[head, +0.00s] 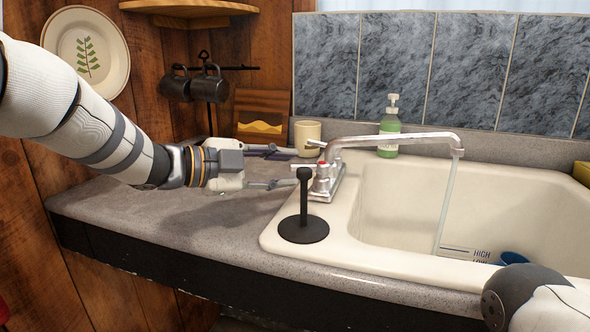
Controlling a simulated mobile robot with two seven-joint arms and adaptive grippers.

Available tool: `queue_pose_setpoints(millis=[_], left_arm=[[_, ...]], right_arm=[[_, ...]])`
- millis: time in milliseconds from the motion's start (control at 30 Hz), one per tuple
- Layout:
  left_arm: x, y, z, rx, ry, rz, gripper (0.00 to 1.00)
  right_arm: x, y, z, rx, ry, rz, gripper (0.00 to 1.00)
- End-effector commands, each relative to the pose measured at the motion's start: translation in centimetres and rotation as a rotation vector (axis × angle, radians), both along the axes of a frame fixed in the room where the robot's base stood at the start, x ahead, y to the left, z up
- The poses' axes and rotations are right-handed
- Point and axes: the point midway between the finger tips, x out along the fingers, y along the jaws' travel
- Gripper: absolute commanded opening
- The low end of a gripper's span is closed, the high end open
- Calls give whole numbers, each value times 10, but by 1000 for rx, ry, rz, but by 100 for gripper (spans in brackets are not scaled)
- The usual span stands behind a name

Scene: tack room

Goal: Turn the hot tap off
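The chrome tap (327,180) stands on the left rim of the cream sink (350,258). Its long spout reaches right over the basin, and a thin stream of water (447,205) runs from its end. A red mark shows on the tap's near side, and short levers point left from the body. My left gripper (296,168) comes in from the left, open, with its two fingers apart and pointing at the levers. The fingertips are close to the tap; I cannot tell whether they touch it. My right gripper is out of view; only part of that arm shows at the lower right.
A black stand with a round base (304,229) is in front of the tap. A cream mug (307,133) and a green soap bottle (389,132) stand behind it. A blue cup (513,258) is in the basin. The counter (150,225) at left is clear.

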Motion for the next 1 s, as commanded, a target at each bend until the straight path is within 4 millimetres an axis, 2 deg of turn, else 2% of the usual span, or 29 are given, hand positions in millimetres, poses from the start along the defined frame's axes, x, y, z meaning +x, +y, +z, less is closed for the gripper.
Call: queue_pose_setpoints(millis=[100, 200, 467, 500, 600, 633, 1000], left_arm=[[11, -17, -7, 0, 2, -2, 31], [15, -24, -7, -1, 1, 0, 31], [16, -26, -6, -2, 0, 1, 31], [16, -26, -6, -1, -1, 1, 26], [16, -26, -6, -1, -1, 1, 4], [16, -26, -6, -1, -1, 1, 0], [17, -26, -7, -1, -1, -4, 0]], right_arm=[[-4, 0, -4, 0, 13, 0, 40], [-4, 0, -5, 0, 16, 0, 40], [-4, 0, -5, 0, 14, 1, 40], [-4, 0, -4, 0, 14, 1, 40], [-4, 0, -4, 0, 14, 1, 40], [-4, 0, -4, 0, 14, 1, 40], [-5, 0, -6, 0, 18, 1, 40]])
